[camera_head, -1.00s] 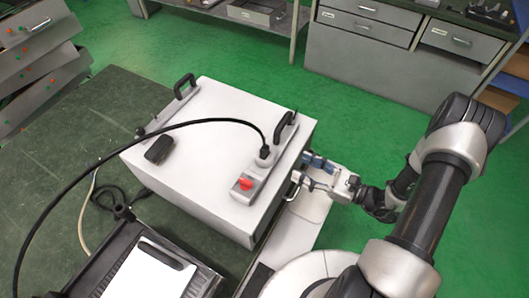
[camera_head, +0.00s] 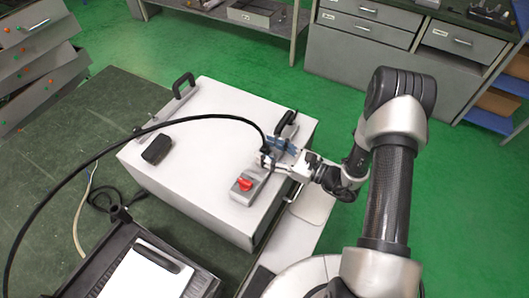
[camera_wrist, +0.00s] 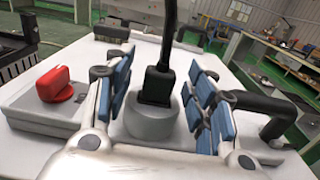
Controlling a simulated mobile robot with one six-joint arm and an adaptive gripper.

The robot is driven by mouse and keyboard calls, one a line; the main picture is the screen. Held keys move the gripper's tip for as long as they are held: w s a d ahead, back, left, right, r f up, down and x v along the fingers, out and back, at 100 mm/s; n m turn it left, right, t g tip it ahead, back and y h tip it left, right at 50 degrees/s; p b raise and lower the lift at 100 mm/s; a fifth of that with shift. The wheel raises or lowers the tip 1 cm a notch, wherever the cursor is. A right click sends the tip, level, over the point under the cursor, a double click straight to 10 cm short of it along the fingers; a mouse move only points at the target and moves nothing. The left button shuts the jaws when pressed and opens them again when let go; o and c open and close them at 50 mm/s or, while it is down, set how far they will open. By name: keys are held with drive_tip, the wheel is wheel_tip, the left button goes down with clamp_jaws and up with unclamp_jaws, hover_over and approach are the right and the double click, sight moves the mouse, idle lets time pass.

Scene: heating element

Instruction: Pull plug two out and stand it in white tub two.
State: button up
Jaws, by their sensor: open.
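A black plug on a thick black cable stands upright in a round grey socket (camera_wrist: 150,122) on top of a large white box (camera_head: 205,165). In the wrist view the plug (camera_wrist: 156,86) is between the blue pads of my gripper (camera_wrist: 163,90), with a gap on each side. In the head view my gripper (camera_head: 275,152) reaches in from the right and mostly hides the plug and socket. It is open and holds nothing. I cannot make out a white tub in either view.
A red switch (camera_head: 246,184) sits on the same plate, also in the wrist view (camera_wrist: 56,84). A black handle (camera_head: 285,122) stands close behind my gripper. A black block (camera_head: 157,149) lies on the box top. The black cable (camera_head: 90,165) arches left over the green table (camera_head: 75,130).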

drive_tip(key=c, duration=1.1)
drive_tip(key=shift+r, duration=0.1)
drive_tip(key=shift+c, duration=0.2)
wheel_tip(320, 180, up, 20)
drive_tip(key=p, duration=0.6)
